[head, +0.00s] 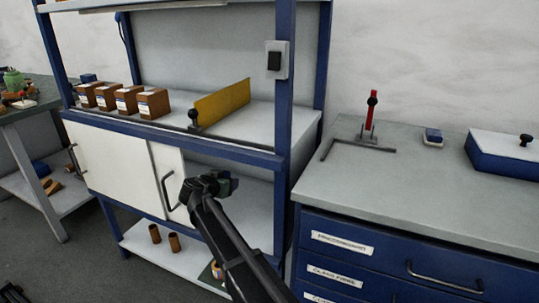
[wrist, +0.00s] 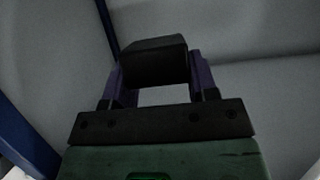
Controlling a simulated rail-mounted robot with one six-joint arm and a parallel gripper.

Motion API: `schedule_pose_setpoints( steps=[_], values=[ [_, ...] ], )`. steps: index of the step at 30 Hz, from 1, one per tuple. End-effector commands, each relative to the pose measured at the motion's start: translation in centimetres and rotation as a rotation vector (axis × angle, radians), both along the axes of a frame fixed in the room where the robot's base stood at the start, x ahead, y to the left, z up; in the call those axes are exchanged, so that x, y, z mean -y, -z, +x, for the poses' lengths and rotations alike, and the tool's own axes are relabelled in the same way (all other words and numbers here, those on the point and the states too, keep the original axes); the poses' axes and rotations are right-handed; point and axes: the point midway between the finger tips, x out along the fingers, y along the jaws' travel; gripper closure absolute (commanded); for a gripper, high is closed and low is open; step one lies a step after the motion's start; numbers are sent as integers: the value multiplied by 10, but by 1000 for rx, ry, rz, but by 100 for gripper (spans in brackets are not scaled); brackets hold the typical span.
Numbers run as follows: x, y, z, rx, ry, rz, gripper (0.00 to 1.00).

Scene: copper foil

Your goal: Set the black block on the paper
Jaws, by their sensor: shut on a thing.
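The black block (wrist: 153,62) is held between the two fingers of my gripper (wrist: 152,80) in the wrist view, filling the gap at their tips. In the head view my gripper (head: 222,184) is in front of the open lower part of the blue-framed bench, beside its sliding door. There the block is too dark and small to tell apart from the fingers. I cannot pick out the paper for certain in either view. A small greenish patch (head: 207,275) lies on the low shelf, partly hidden by my arm.
The bench top (head: 240,122) carries several brown boxes (head: 119,99) and a yellow plate (head: 221,102). A blue drawer cabinet (head: 390,262) stands at right, with a red-handled tool (head: 371,115) on top. Blue posts flank the bench.

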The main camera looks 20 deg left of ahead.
Motion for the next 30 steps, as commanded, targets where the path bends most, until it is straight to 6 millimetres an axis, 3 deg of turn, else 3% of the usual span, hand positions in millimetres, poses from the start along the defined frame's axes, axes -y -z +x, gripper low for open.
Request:
schedule_pose_setpoints(
  steps=[8, 11, 21, 24, 30],
  values=[
    [0, 5, 0, 1, 0, 0, 91],
    [0, 23, 0, 1, 0, 0, 91],
    [0, 131, 0, 1, 0, 0, 91],
    [0, 155, 0, 1, 0, 0, 91],
    [0, 159, 0, 1, 0, 0, 91]
  ],
)
